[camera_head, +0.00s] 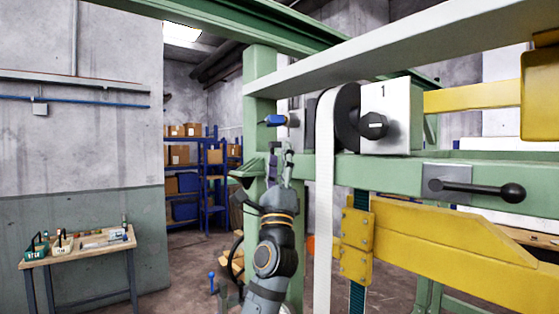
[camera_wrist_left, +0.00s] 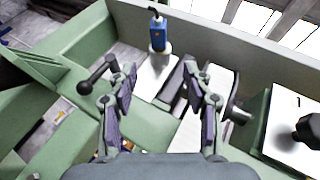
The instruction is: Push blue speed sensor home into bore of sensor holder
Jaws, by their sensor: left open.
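The blue speed sensor (camera_head: 274,120) sits on the left side of the sensor holder (camera_head: 293,120), on the green frame left of the belt. In the left wrist view the sensor (camera_wrist_left: 158,32) shows as a blue body with a dark end. It stands out of the holder's pale round collar (camera_wrist_left: 160,48); how deep it sits is hidden. My left gripper (camera_head: 280,158) is just below the sensor, apart from it. In the left wrist view its jaws (camera_wrist_left: 157,82) are spread and empty, with the sensor beyond the fingertips. My right gripper is not in view.
A white belt (camera_head: 324,200) hangs from the dark roller (camera_head: 347,115), right of the gripper. A block marked 1 (camera_head: 395,105) with a black knob stands beside it. A black-handled lever (camera_head: 475,188) and yellow guards (camera_head: 450,245) are farther right. A green beam (camera_head: 350,180) runs behind.

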